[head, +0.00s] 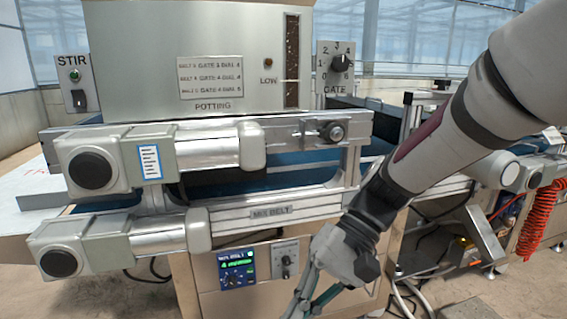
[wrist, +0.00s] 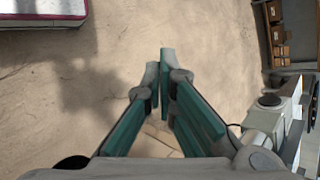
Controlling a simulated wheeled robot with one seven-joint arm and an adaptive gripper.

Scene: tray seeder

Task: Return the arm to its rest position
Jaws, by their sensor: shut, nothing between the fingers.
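My gripper (wrist: 159,72) is shut and empty, its two green-padded fingers close together in the wrist view, over bare floor. In the head view my arm comes in from the upper right and slopes down to my gripper (head: 308,300) at the bottom edge, in front of the lower cabinet. The fingertips are cut off there by the picture's edge.
The potting machine (head: 150,60) fills the left and middle, with a gate dial (head: 341,63), a stir switch (head: 78,98) and the mix belt (head: 270,211) housing. A control panel (head: 237,268) sits below. A red coiled hose (head: 540,215) hangs at right. The floor (wrist: 220,50) under my gripper looks clear.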

